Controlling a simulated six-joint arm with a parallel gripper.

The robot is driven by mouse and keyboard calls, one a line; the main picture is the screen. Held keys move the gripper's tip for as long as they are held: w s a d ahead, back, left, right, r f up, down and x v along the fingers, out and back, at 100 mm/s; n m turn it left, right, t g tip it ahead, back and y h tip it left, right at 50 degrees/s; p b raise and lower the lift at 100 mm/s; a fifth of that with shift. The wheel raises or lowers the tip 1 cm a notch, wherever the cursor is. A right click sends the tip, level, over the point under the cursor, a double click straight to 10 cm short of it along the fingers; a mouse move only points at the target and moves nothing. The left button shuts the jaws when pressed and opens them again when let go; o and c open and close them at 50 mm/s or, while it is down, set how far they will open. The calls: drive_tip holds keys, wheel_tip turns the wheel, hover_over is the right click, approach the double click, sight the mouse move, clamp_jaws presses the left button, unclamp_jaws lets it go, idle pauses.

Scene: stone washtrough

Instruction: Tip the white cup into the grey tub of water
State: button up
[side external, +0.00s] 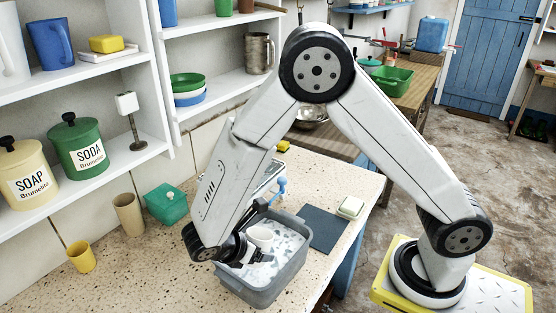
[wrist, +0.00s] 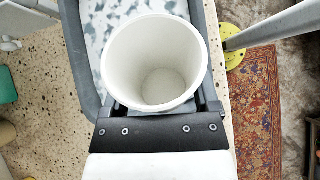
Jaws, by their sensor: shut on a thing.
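The white cup (side external: 260,236) is in my gripper (side external: 254,243), over the grey tub (side external: 262,291). It looks about upright in the side view. In the wrist view the cup (wrist: 155,88) has its open mouth toward the camera and a pale inside with no clear contents. The jaws of my gripper (wrist: 157,108) are shut on the cup, one finger at each side. The tub holds water with white foam (side external: 287,243). The tub's wall (wrist: 82,55) shows left of the cup in the wrist view. How high the cup is above the water is unclear.
A dark mat (side external: 328,229) and a soap block on a dish (side external: 350,207) lie right of the tub. A green box (side external: 166,205), a tan beaker (side external: 129,214) and a yellow cup (side external: 81,257) stand left. The speckled counter (side external: 150,275) is clear at the front left.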

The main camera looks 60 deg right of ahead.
drive_tip(key=shift+f+h, duration=0.15)
drive_tip(key=shift+h, duration=1.25)
drive_tip(key=shift+f+h, duration=0.15)
drive_tip(key=shift+h, duration=0.55)
drive_tip(key=shift+h, duration=0.4)
drive_tip(key=shift+d, duration=0.15)
